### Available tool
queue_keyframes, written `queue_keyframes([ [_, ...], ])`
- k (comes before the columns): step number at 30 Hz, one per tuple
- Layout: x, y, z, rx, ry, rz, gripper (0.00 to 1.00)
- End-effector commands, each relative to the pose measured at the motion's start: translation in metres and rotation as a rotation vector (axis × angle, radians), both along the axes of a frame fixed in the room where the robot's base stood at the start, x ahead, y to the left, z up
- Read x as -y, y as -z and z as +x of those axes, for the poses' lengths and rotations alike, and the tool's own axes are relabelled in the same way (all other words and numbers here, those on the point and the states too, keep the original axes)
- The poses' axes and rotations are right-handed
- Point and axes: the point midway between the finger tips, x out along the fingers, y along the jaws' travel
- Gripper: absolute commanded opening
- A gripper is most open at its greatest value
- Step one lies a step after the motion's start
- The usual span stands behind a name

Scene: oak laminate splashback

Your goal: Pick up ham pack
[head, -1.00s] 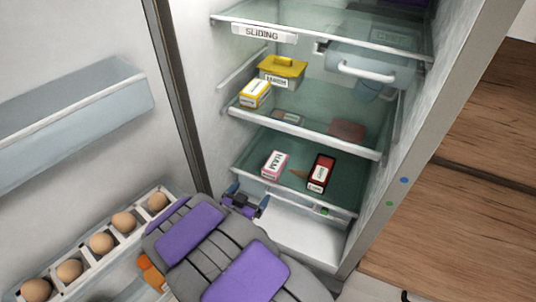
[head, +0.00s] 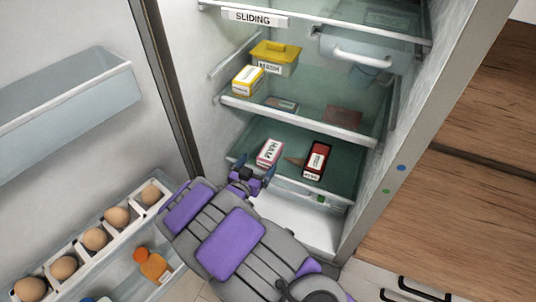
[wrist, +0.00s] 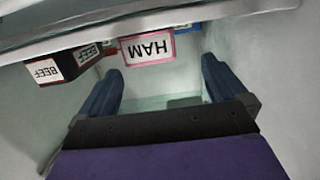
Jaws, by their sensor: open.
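The ham pack (head: 269,152) is a small white box with a pink edge and the word HAM, lying on the lower glass shelf of the open fridge. In the wrist view the ham pack (wrist: 148,48) shows upside down, beyond the fingers and between their lines. My gripper (head: 251,177) is just in front of that shelf's front edge, close to the pack but apart from it. In the wrist view my gripper (wrist: 163,88) is open, with two blue fingers spread and nothing between them.
A dark red beef box (head: 317,160) lies just right of the ham. The shelf above holds a yellow-lidded container (head: 275,57) and a yellow-white box (head: 248,80). The fridge door with an egg rack (head: 95,238) stands open at left. The fridge side wall (head: 398,150) bounds the right.

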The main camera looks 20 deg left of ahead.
Motion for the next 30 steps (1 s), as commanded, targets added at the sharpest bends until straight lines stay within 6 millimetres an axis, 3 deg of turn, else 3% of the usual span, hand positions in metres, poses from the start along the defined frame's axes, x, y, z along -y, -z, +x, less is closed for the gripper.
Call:
queue_keyframes([
  [4,0.003,0.002,0.017,-0.001,0.003,0.004,0.99],
  [11,0.0,0.006,0.027,0.0,0.001,0.0,0.99],
  [21,0.009,0.019,0.064,0.001,0.003,-0.002,0.99],
  [30,0.01,0.018,0.072,0.002,-0.001,-0.001,0.99],
])
